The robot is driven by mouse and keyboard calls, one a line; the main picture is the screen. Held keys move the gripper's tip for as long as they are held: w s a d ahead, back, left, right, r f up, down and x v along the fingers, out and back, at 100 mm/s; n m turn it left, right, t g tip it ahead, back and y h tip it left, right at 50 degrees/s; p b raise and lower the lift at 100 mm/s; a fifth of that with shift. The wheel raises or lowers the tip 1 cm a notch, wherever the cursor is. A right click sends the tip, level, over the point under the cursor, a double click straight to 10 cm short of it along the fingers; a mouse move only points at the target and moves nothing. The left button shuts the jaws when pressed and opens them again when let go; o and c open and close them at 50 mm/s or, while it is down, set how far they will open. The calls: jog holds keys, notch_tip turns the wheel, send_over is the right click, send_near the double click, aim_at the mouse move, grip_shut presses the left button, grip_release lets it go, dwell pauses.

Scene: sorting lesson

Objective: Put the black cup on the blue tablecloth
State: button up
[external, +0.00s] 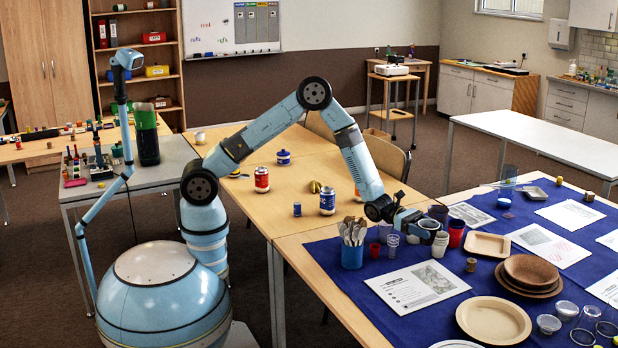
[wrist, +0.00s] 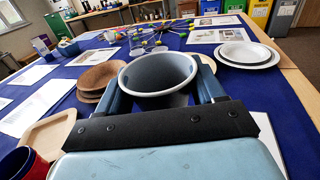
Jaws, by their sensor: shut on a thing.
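My gripper (external: 432,229) is low over the near left part of the blue tablecloth (external: 380,322). In the wrist view my gripper (wrist: 163,92) is shut on a dark grey cup (wrist: 158,75) with a paler rim. The cup is upright, with its empty inside facing up, one finger on each side. The fingers hide its sides, and I cannot tell whether its base touches the cloth. In the external view my gripper partly covers this cup, and another dark cup (external: 438,212) stands just behind.
A red cup (external: 456,232) and a clear cup (external: 392,241) stand close by. A blue holder of cutlery (external: 352,256) is to the left. A tan tray (external: 487,244), stacked brown bowls (external: 531,268) and a beige plate (external: 493,321) lie right. A paper (external: 416,286) lies in front.

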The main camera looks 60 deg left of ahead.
jog(key=s+d+r+m+g, duration=0.1)
jog(key=s+d+m+g, duration=0.1)
jog(key=s+d, duration=0.65)
jog(key=s+d+r+m+g, duration=0.1)
jog(key=s+d+g, duration=0.2)
jog(key=s+d, duration=0.55)
send_over(426, 322)
jog(key=shift+h, duration=0.4)
notch_tip(426, 322, down, 16)
jog(key=shift+s+r, duration=0.1)
jog(key=shift+r, duration=0.15)
jog(key=o, duration=1)
jog(key=shift+f, duration=0.1)
